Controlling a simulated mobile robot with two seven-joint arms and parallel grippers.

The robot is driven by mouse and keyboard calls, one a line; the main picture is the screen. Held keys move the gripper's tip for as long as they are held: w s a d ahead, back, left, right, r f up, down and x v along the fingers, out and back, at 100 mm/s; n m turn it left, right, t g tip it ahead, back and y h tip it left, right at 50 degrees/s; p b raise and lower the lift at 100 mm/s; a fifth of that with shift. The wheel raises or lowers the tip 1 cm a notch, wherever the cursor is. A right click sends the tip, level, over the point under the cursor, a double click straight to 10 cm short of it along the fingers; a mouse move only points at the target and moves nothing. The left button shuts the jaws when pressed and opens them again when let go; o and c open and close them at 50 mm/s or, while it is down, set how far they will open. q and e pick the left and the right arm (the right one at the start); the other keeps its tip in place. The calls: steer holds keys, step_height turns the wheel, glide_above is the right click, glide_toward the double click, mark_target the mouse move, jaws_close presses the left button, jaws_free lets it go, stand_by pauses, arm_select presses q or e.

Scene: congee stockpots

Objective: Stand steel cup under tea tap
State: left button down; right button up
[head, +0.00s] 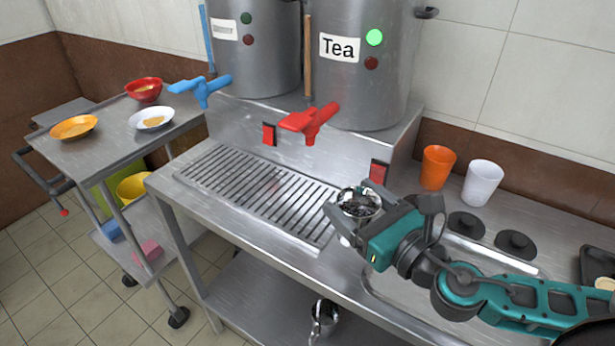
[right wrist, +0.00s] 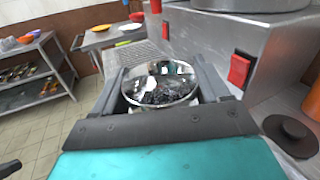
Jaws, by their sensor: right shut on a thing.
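The steel cup (head: 358,202) is shiny and held between the fingers of my right gripper (head: 352,212), near the right end of the drip grate (head: 255,190). In the right wrist view the steel cup (right wrist: 160,82) sits upright between both fingers, its mouth facing up. I cannot tell whether its base touches the counter. The red tea tap (head: 310,122) is on the pot labelled Tea (head: 360,85), whose green light is lit. The tap is to the left of and beyond the cup, over the back of the grate. My left gripper is out of view.
An orange cup (head: 437,167) and a white cup (head: 482,183) stand at the back right, beside dark lids (head: 466,225). A blue tap (head: 203,90) is on the left pot. A cart (head: 180,110) with bowls stands left. The grate is clear.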

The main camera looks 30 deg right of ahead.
steer(key=shift+w+a+f, duration=0.3)
steer(key=shift+w+f, duration=0.3)
steer(key=shift+w, duration=1.6)
steer(key=shift+w+a+f, duration=0.3)
steer(key=shift+w+f, duration=0.25)
steer(key=shift+w, duration=1.6)
steer(key=shift+w+a+f, duration=0.3)
steer(key=shift+w+f, duration=0.3)
steer(key=shift+w, duration=1.6)
steer(key=shift+f, duration=0.15)
steer(key=o, duration=1.1)
steer(key=shift+o, duration=0.2)
